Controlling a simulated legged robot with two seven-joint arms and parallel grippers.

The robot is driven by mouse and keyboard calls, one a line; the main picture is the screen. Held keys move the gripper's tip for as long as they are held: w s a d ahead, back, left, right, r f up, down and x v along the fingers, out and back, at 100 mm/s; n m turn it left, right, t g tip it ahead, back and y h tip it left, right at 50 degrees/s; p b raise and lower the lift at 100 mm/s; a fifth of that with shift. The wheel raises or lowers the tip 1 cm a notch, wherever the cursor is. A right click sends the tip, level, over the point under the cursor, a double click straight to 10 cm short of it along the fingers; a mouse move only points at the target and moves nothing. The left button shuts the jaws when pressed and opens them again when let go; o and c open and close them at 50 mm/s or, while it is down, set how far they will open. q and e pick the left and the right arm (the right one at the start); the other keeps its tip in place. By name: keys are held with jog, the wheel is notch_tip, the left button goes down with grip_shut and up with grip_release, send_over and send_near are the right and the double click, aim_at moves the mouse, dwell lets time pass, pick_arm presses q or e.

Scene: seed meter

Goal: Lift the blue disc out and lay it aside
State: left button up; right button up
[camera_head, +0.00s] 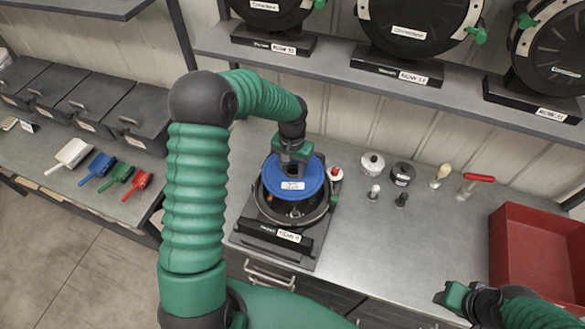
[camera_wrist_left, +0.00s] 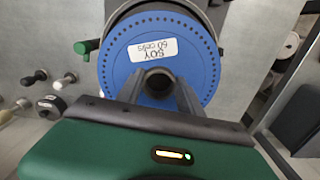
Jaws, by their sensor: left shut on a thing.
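The blue disc (camera_head: 306,186) carries a white label and sits at the mouth of the dark round seed meter (camera_head: 265,205) on the bench. Whether it is raised clear of the housing is hard to tell. In the left wrist view the disc (camera_wrist_left: 118,72) reads "SOY 60 cells" upside down. My left gripper (camera_head: 293,168) comes down from above and is shut on the disc's dark central hub (camera_wrist_left: 158,83). My right gripper (camera_head: 468,298) is at the lower right, away from the meter; its jaw opening is unclear.
A red bin (camera_head: 540,250) stands at the right end of the bench. Small knobs and a red-handled tool (camera_head: 476,184) stand behind the clear bench middle (camera_head: 400,240). Several scoops (camera_head: 98,168) lie at left. A shelf (camera_head: 330,75) with more meters is above.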

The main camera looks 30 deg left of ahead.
jog(key=p+v, duration=0.2)
jog(key=w+p+v, duration=0.1)
jog(key=p+v, duration=0.1)
jog(key=shift+r, duration=0.25)
dwell(0.3)
dwell(0.4)
